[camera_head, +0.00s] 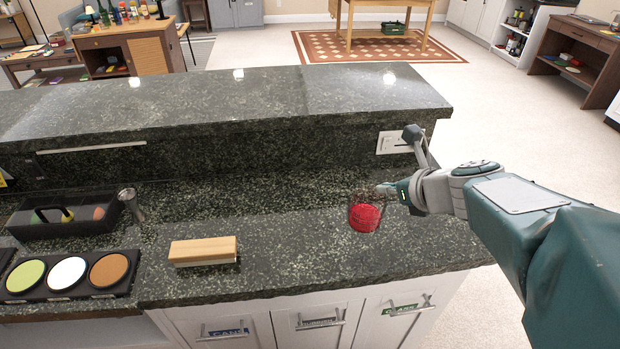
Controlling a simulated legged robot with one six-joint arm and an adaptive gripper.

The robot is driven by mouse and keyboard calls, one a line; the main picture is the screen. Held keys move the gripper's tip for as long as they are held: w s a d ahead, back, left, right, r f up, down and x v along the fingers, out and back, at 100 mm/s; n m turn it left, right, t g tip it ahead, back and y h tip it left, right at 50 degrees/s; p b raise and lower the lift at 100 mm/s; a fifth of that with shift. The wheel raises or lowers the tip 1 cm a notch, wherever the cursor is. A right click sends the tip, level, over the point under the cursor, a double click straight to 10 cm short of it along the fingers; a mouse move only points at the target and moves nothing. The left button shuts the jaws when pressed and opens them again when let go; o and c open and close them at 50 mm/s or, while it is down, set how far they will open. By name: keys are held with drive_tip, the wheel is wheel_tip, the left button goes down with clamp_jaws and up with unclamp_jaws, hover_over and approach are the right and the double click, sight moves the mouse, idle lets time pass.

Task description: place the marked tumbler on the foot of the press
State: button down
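A tumbler (364,215) with a red lower part and a clear dark rim stands upright on the dark granite counter, right of centre. I take it to be the marked tumbler. My gripper (398,161) reaches in from the right, its fingers spread and pointing left. One finger is raised near the wall outlet; the other is low, close to the tumbler's rim. I cannot tell whether it touches the rim. Nothing shows between the fingers. I cannot make out a press or its foot in this view.
A wooden block (203,251) lies left of the tumbler. A black caddy (66,228), a metal cup (130,203) and a tray with coloured discs (69,275) are farther left. The raised ledge (240,105) runs behind. The counter between block and tumbler is clear.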

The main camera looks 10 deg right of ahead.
drive_tip(key=x, duration=1.2)
drive_tip(key=d+f+x, duration=0.1)
drive_tip(key=x, duration=0.5)
drive_tip(key=shift+s+f, duration=0.15)
drive_tip(key=shift+s, duration=0.15)
drive_tip(key=shift+a+f, duration=0.2)
drive_tip(key=shift+f, duration=0.1)
drive_tip(key=c, duration=0.8)
unclamp_jaws()
drive_tip(key=shift+d, duration=0.1)
